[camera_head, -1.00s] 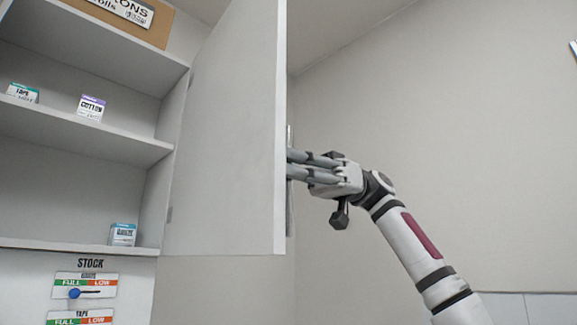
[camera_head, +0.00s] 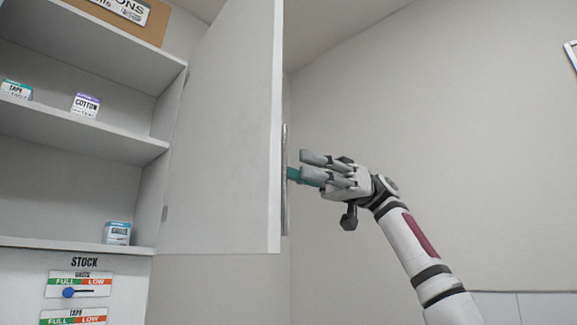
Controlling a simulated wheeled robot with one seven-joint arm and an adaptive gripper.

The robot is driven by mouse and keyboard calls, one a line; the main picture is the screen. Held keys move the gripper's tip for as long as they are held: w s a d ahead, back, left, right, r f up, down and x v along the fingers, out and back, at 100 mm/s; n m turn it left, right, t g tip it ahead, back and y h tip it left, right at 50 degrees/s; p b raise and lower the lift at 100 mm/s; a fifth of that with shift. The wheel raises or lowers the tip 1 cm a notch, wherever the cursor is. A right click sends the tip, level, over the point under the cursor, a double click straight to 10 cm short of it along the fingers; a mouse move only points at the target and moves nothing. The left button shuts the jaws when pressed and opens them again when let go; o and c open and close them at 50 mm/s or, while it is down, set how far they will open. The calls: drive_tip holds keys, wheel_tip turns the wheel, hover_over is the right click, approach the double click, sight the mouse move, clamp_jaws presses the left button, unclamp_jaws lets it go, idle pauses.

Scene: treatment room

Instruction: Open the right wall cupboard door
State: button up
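The right wall cupboard door (camera_head: 222,140) stands wide open, swung out from the cupboard's right side. Its inner face is toward me. A vertical bar handle (camera_head: 285,200) shows just past the door's free edge, on the outer side. My gripper (camera_head: 299,167) is at the right of the handle at mid height. Its fingers are spread, with a teal inner pad showing, and no object is held. The fingertips are very close to the handle; I cannot tell whether they touch it.
The open cupboard shelves (camera_head: 90,135) hold a tape box (camera_head: 16,90), a cotton box (camera_head: 86,105) and a gauze box (camera_head: 117,233). A cardboard box (camera_head: 150,25) is on top. Stock labels (camera_head: 80,285) are below.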

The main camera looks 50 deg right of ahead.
drive_tip(key=shift+s+d, duration=0.15)
drive_tip(key=shift+d, duration=1.45)
